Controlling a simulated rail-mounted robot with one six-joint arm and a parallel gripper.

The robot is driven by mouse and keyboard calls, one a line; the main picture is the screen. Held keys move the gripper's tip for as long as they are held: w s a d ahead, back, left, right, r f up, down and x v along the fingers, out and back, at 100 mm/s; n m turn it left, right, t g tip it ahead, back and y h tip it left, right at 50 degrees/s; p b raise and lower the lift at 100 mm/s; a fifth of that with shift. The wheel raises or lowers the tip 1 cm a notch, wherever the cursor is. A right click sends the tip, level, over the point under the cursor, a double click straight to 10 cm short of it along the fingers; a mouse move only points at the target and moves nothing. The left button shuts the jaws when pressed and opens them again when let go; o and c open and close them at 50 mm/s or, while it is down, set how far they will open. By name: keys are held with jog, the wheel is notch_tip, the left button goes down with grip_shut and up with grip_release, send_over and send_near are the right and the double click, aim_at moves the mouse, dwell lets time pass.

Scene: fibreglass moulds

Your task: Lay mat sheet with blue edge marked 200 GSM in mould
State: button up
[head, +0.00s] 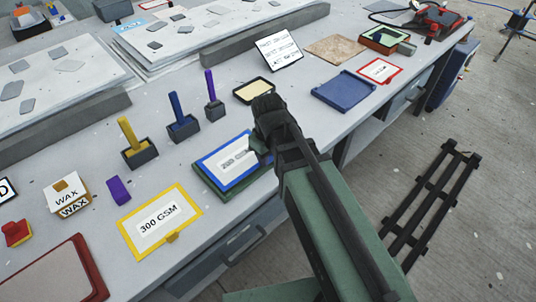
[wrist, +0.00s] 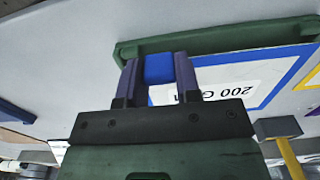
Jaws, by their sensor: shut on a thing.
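The mat sheet with a blue edge (head: 208,174) is white in the middle and lies over a green tray-like piece (head: 207,188) near the bench's front edge. Its 200 GSM mark is readable upside down in the wrist view (wrist: 250,86). The green rim (wrist: 225,40) shows beyond it there. My gripper (wrist: 158,70) is shut on the sheet's blue tab. In the head view my gripper (head: 268,152) is at the sheet's right side and hides part of that side. I cannot tell whether the sheet touches the green piece.
A yellow-edged 300 GSM sheet (head: 129,230) lies to the left, and a red-edged sheet (head: 391,72) at the back right. A blue tray (head: 343,91) and a small black tray (head: 253,90) lie beyond my gripper. Upright-handled tools (head: 183,122) stand behind.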

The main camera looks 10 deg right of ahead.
dwell(0.4)
jog(key=shift+f+b, duration=0.65)
jog(key=shift+f, duration=0.05)
jog(key=shift+s, duration=0.15)
jog(key=shift+s+f, duration=0.1)
jog(key=shift+f, duration=0.05)
